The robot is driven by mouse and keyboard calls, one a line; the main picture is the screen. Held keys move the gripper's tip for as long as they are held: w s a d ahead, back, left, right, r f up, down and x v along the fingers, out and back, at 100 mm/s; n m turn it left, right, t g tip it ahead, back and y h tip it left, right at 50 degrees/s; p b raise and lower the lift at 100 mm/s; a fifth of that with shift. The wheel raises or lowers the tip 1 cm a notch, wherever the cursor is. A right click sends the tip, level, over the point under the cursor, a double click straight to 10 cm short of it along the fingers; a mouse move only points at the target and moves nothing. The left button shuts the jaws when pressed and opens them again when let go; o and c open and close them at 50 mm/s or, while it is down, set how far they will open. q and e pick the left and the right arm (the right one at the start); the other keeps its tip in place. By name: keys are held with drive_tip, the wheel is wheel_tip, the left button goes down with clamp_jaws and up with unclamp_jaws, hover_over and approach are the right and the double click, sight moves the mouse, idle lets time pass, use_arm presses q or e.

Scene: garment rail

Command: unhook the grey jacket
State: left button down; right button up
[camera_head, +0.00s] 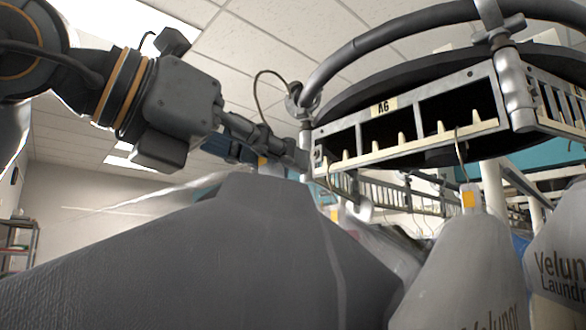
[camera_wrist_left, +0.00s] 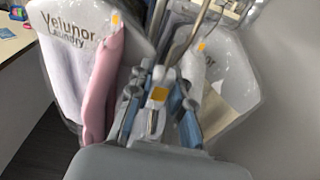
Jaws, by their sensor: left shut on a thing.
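The grey jacket (camera_head: 230,250) hangs large in the front left of the head view. My left gripper (camera_head: 292,157) reaches in from the left, just above the collar and beside the rail. My right gripper is not in view.
The round rail has a toothed, cream-edged rack (camera_head: 410,140) marked A6. A bagged garment (camera_head: 465,260) hangs to the right, with another (camera_head: 562,260) at the edge. A pink garment (camera_wrist_left: 101,80) hangs close to my left gripper. Open room lies left of the jacket.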

use_arm(q)
drive_tip(key=shift+b+v, duration=0.3)
drive_tip(key=shift+v, duration=1.6)
